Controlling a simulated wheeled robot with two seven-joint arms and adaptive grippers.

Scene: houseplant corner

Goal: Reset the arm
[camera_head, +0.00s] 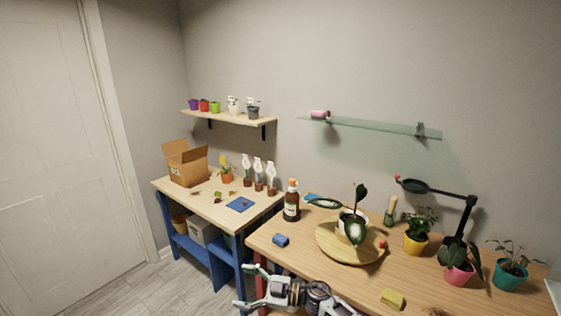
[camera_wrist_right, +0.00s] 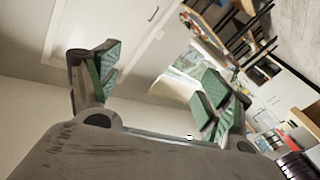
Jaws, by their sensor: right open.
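My right gripper (camera_head: 246,286) shows at the bottom of the head view, low in front of the front edge of the right-hand table (camera_head: 345,283). Its fingers point left, and it is open with nothing between them. The right wrist view shows the same gripper (camera_wrist_right: 158,88) with its two green-padded fingers spread wide and only the room behind them. Part of my right arm shows at the bottom edge of the head view. My left gripper is in neither view.
A blue-legged table (camera_head: 180,187) with a cardboard box (camera_head: 187,168) stands left. Floor at lower left is clear.

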